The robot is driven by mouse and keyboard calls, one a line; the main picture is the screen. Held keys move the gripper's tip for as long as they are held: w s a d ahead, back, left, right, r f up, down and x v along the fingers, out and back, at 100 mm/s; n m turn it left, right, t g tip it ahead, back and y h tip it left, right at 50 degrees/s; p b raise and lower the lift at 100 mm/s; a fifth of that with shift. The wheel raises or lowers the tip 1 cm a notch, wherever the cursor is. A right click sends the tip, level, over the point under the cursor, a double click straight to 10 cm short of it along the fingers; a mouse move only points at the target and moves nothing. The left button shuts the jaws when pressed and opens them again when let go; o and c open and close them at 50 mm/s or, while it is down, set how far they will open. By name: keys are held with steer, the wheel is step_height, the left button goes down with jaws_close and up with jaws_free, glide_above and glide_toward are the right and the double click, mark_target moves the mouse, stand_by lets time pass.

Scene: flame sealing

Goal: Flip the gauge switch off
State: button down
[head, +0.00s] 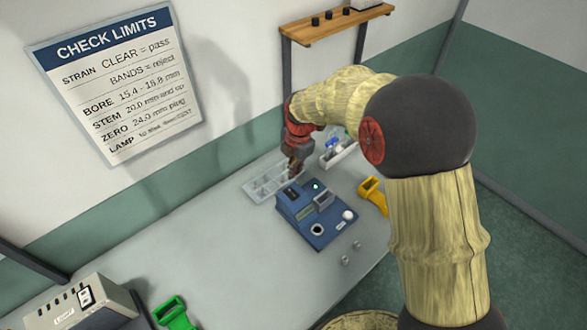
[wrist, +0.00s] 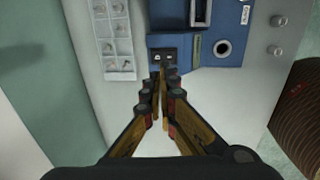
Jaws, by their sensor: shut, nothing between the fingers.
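The blue gauge (head: 313,213) stands on the grey table. It has a small green light, a dark round port and a white knob on its top. In the wrist view the gauge (wrist: 203,35) shows a small black switch panel (wrist: 165,54) at its lower left corner. My gripper (wrist: 160,76) is shut and empty, with its fingertips at the near edge of that panel. I cannot tell if they touch the switch, and its position is partly hidden. In the head view my gripper (head: 294,170) is over the gauge's back left corner.
A clear compartment tray (head: 265,181) with small parts sits left of the gauge. A white bin (head: 338,153) is behind it, and a yellow object (head: 373,194) is to its right. Small metal pieces (head: 350,254) lie in front. A lamp box (head: 85,305) and green object (head: 173,314) are front left.

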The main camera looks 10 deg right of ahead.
mark_target(291, 191)
steer(key=f, duration=0.6)
steer(key=w+f, duration=0.1)
steer(key=f, duration=0.3)
steer(key=shift+a+f, duration=0.1)
steer(key=shift+a, duration=0.25)
steer(key=shift+w+a+f+b, duration=0.1)
steer(key=shift+w+f+b, duration=0.05)
steer(key=shift+f+b, duration=0.25)
